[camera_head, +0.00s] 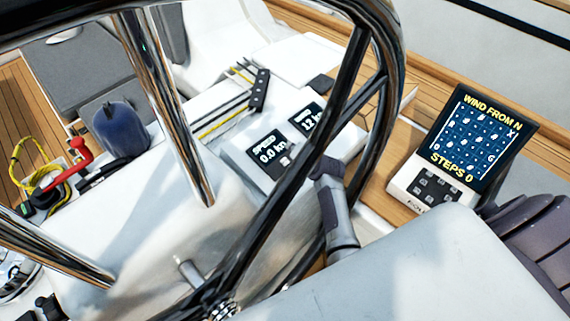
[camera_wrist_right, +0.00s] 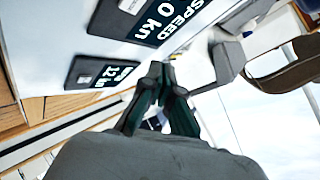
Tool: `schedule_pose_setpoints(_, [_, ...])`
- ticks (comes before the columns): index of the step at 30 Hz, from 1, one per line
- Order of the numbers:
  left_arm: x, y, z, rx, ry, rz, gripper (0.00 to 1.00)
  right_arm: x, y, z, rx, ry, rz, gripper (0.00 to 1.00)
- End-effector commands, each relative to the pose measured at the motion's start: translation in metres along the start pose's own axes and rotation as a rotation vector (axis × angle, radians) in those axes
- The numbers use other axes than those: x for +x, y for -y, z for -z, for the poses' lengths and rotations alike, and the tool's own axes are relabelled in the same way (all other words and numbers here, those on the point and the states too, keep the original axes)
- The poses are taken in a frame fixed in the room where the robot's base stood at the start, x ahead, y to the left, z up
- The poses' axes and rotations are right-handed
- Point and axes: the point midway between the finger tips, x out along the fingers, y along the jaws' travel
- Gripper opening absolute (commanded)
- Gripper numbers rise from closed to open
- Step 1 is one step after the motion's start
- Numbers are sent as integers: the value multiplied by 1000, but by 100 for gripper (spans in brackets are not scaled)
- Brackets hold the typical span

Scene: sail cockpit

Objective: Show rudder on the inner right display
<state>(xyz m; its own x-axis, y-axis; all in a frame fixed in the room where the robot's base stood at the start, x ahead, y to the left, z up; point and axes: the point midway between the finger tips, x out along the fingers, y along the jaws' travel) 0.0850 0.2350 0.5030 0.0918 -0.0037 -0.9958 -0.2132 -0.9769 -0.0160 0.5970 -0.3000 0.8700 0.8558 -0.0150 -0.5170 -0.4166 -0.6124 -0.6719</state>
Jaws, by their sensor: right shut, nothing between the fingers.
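A dark display reading SPEED 0.0 kn (camera_head: 266,152) is set in the white console in the head view. A second dark display to its right reads 12 kn (camera_head: 306,117), partly covered by the wheel. My right gripper (camera_head: 326,168) is shut and empty, behind the wheel rim and in front of the console. In the right wrist view its fingertips (camera_wrist_right: 160,72) meet close to both displays, the SPEED one (camera_wrist_right: 163,18) and the 12 one (camera_wrist_right: 103,73). I cannot tell whether they touch anything. My left gripper is out of view.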

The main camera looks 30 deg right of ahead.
Motion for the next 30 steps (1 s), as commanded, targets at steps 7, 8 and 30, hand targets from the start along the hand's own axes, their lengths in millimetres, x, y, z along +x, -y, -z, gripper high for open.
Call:
schedule_pose_setpoints(7, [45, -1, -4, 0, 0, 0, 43, 27, -22, -21, 0, 0, 0, 0])
schedule_pose_setpoints(8, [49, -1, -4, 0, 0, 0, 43, 30, -24, -23, 0, 0, 0, 0])
schedule_pose_setpoints(30, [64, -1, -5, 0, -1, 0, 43, 46, -34, -34, -1, 1, 0, 0])
